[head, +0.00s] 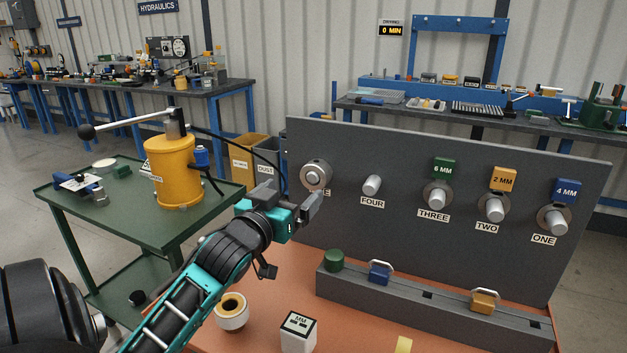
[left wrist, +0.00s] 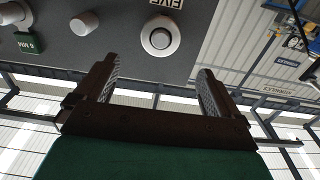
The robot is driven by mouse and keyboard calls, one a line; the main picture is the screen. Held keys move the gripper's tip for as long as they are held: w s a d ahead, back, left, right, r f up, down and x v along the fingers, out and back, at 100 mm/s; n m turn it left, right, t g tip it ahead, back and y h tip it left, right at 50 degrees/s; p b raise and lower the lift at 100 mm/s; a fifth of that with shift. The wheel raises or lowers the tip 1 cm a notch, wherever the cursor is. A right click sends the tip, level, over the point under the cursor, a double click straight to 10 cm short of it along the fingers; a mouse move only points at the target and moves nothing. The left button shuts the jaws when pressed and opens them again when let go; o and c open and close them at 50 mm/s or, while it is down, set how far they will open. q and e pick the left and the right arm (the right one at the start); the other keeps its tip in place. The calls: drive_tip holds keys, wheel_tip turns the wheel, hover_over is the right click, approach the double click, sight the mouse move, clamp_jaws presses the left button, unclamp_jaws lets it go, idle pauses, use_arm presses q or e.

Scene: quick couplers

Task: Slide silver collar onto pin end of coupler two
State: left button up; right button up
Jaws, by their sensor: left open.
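A grey panel (head: 330,140) stands on the bench with labelled couplers. Coupler TWO (head: 495,208) has a pale pin end over a darker round base, with an orange 2 MM tag above it. At the far left coupler, FIVE, a thick silver collar (head: 316,176) sits around the pin; the left wrist view shows this collar (left wrist: 147,37) as a ring around a pale centre. My left gripper (head: 313,206) is just below and in front of that collar, apart from it. In the left wrist view its two fingers (left wrist: 156,80) are spread and empty. My right gripper is not in view.
Coupler FOUR (head: 372,185) is a bare pin; THREE (head: 437,193) and ONE (head: 552,221) carry tags. A grey rail (head: 430,300) with coloured blocks runs below the panel. A green cart (head: 130,225) is left.

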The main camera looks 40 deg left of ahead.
sight(312, 175)
use_arm(q)
drive_tip(key=x, duration=1)
drive_tip(key=shift+w, duration=0.3)
drive_tip(key=shift+f, duration=0.1)
drive_tip(key=c, duration=1.2)
drive_tip(key=o, duration=0.6)
drive_tip(key=c, duration=0.6)
drive_tip(key=shift+o, duration=0.2)
drive_tip(key=shift+p+v, duration=1)
drive_tip(key=shift+v, duration=2)
